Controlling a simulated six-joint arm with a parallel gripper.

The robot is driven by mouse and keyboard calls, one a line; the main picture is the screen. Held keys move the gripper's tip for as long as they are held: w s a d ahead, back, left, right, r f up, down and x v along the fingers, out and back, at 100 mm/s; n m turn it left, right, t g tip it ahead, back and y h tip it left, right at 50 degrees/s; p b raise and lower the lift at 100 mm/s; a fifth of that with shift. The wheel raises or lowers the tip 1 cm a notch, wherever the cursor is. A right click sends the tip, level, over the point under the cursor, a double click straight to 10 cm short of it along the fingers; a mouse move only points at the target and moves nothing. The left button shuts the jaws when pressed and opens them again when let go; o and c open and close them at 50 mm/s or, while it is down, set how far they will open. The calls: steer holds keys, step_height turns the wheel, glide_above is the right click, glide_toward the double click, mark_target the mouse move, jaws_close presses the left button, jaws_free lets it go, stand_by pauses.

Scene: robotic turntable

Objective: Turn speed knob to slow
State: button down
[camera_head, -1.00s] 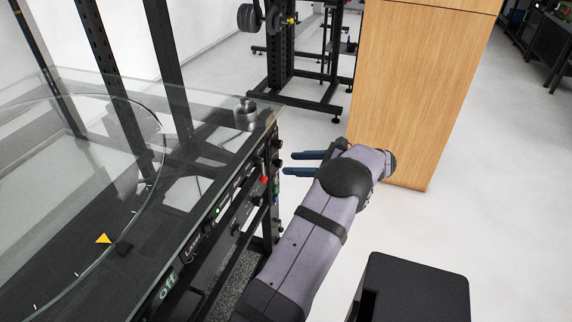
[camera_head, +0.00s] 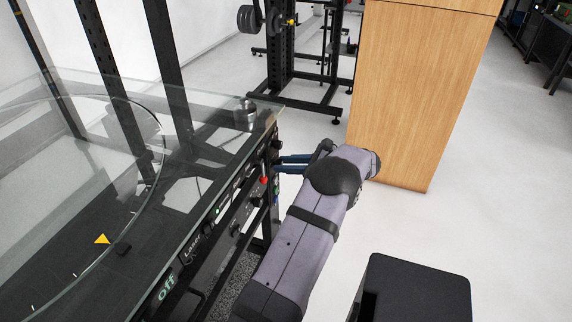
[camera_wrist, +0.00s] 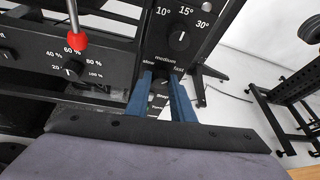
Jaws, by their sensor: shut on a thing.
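The speed knob (camera_wrist: 161,81) is a small black dial on the dark control panel, with "slow", "medium" and "fast" printed around it in the wrist view. My gripper (camera_wrist: 163,88) has its two blue fingers on either side of the knob, shut on it. The fingers cover part of the knob and its markings, and I cannot tell where its pointer stands. In the head view my gripper (camera_head: 280,163) meets the front panel from the right, and the fingertips hide the knob.
An angle knob (camera_wrist: 180,38) marked 10°, 15°, 30° sits just above. A percent knob (camera_wrist: 74,69) and a red-tipped lever (camera_wrist: 79,39) are to the left. The glass tabletop (camera_head: 190,105) lies left of my arm, a wooden cabinet (camera_head: 415,90) behind it.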

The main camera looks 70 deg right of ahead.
steer(key=shift+f+n+b, duration=0.1)
steer(key=shift+n+b, duration=0.2)
steer(key=shift+b, duration=0.1)
steer(key=n+t+h+b, duration=0.1)
steer(key=n+b, duration=0.3)
steer(key=b, duration=0.5)
steer(key=f+n+t+h+b, duration=0.1)
steer(key=n+b, duration=0.4)
steer(key=b, duration=0.5)
steer(key=n+t+h+b, duration=0.2)
steer(key=n+h+b, duration=0.1)
steer(key=b, duration=0.7)
steer(key=shift+a+f+n+t, duration=0.25)
steer(key=shift+a+n+t, duration=0.05)
steer(key=shift+n, duration=0.6)
steer(key=shift+r, duration=0.15)
steer(key=c, duration=1.5)
jaws_free()
steer(key=shift+c, duration=0.2)
steer(key=shift+s, duration=0.15)
